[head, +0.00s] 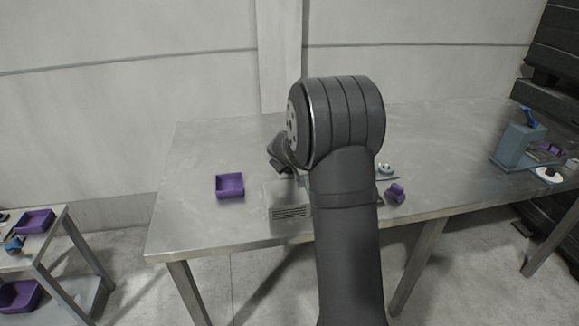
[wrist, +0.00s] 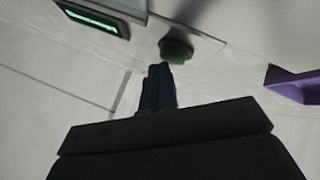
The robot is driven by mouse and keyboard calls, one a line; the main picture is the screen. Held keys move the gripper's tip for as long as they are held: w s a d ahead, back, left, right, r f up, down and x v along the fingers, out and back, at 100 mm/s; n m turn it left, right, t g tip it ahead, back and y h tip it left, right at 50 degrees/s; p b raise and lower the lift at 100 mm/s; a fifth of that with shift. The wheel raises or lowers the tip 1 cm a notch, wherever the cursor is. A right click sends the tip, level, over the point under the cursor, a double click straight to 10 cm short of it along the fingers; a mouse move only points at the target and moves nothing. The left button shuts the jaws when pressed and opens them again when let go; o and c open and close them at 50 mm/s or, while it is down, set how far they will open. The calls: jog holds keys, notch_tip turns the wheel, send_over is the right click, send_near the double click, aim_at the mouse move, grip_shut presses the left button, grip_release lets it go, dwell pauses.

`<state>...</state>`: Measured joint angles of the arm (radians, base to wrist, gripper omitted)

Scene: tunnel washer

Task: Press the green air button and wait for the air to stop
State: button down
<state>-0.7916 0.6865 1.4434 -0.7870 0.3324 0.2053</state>
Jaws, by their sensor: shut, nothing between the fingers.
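The green air button (wrist: 177,50) shows in the wrist view, a round dark green knob on a pale panel near the top middle. My gripper (wrist: 159,72) is shut and empty, with its blue-grey fingertips just below the button in the picture. I cannot tell whether the tips touch it. A lit green display (wrist: 92,18) in a dark frame sits on the same panel to the left. In the head view the washer (head: 290,212), a grey box with a slotted vent, stands on the table, partly hidden by my arm. The button is hidden there.
A purple tray (head: 230,194) lies left of the washer on the metal table (head: 185,215). A small purple part (head: 395,193) and a pale round piece (head: 385,168) lie to its right. A blue-grey fixture (head: 517,147) stands at the far right. A side cart (head: 62,243) holds purple bins.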

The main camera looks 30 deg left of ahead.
jog(key=shift+r, duration=1)
jog(key=shift+r, duration=2.5)
jog(key=shift+f, duration=0.1)
jog(key=shift+r, duration=2)
jog(key=shift+f, duration=0.15)
